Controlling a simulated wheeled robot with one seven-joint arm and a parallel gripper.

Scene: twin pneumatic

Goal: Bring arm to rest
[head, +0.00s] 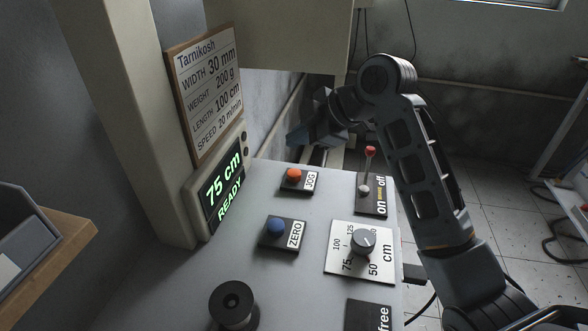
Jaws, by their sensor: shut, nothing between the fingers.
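My gripper (300,138) is at the end of my arm, which rises on the right and bends over the far part of the control panel (190,290). The gripper points left, above and beyond the orange JOG button (294,174). Its fingers are shut with nothing seen in them. It looks apart from the panel and the buttons, though the exact height cannot be told.
The display (224,186) reads 75 cm READY. A sign (207,90) hangs above. A grey bin (38,250) is at left.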

